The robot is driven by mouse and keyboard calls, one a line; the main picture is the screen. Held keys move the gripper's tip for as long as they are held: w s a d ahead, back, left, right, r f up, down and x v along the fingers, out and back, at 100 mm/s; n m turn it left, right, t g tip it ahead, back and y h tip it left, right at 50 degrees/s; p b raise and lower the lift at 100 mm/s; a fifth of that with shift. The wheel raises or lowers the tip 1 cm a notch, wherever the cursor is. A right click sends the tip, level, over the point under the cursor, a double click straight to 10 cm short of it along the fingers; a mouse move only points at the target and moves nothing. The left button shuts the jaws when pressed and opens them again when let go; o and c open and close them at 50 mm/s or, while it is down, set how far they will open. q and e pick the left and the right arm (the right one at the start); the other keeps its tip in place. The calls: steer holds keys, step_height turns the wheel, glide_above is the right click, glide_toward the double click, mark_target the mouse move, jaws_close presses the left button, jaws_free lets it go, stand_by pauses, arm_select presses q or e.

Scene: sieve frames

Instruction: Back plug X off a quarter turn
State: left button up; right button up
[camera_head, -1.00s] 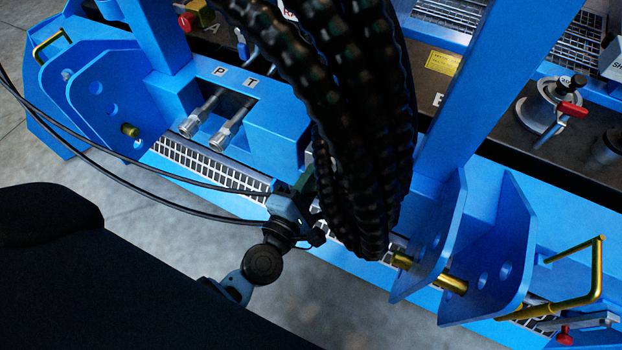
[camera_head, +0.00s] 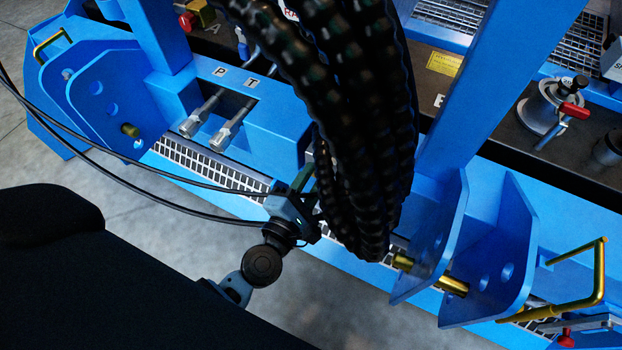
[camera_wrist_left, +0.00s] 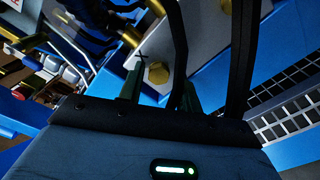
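A brass hex-headed plug (camera_wrist_left: 158,73) sits in a pale plate in the left wrist view. A dark X-like mark shows beside it, so I take it for plug X. My left gripper (camera_wrist_left: 161,88) shows two dark green fingers standing apart, with the plug's head seen between them. Gaps show beside the head; I cannot tell how deep the fingers reach. In the head view my left gripper (camera_head: 304,180) is beside a hanging bundle of black hoses, which hides the plug and part of the fingers. My right gripper is not in view.
The black hose bundle (camera_head: 355,130) hangs close to my left gripper. The blue frame (camera_head: 270,125) surrounds the work spot, with blue lugs (camera_head: 490,260) and a brass handle (camera_head: 580,290) at right. Two thin cables (camera_head: 130,178) run to my wrist. Another brass head (camera_wrist_left: 225,6) shows above.

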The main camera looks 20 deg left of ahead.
arm_select(q)
steer(key=shift+o, duration=0.9)
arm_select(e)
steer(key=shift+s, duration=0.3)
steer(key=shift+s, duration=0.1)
arm_select(q)
steer(key=shift+s, duration=0.2)
steer(key=s, duration=0.7)
steer(key=shift+s+a, duration=0.15)
steer(key=shift+s, duration=0.05)
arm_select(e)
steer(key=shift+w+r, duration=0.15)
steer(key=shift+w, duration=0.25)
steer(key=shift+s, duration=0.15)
